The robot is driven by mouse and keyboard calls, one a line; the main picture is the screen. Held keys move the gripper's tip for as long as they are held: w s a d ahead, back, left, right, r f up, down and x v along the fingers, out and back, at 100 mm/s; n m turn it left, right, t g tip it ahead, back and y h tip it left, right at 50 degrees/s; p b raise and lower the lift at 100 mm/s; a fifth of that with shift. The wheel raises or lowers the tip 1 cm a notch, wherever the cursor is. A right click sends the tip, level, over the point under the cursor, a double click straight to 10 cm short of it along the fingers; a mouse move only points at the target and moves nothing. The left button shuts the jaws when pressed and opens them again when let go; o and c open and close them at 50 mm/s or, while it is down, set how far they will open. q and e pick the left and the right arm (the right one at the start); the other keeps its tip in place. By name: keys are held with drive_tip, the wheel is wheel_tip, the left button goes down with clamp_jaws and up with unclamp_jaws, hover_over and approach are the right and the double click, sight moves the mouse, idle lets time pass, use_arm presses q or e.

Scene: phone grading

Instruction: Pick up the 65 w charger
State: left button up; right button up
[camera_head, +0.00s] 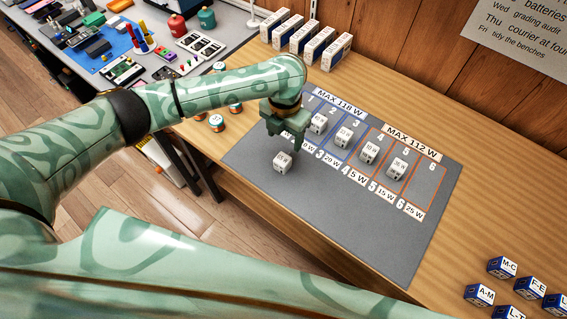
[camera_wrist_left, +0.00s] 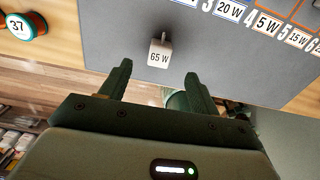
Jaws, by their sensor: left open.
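The 65 W charger (camera_head: 282,161) is a small white block on the grey mat (camera_head: 330,240), near the mat's left part and apart from the marked slots. My left gripper (camera_head: 280,147) is close by the charger in the head view. In the left wrist view the open fingers (camera_wrist_left: 157,82) point toward the charger, which stands just beyond their tips and between their lines. Nothing is between the fingers. My right gripper is not seen.
Several white chargers, one of them (camera_head: 368,152), stand in the numbered slots to the right. Upright boxes (camera_head: 325,48) stand behind. Blue lettered boxes (camera_head: 501,267) are at the lower right. Round numbered tins (camera_head: 216,122) are left of the mat. The mat's front is clear.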

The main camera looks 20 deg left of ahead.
sight(284, 156)
use_arm(q)
wheel_tip(284, 156, down, 6)
drive_tip(key=shift+r+b, duration=0.2)
drive_tip(key=shift+b, duration=0.55)
drive_tip(key=f+b, duration=0.2)
drive_tip(key=f, duration=0.3)
drive_tip(key=shift+s+f, duration=0.15)
drive_tip(key=shift+s, duration=0.05)
drive_tip(key=c, duration=1.1)
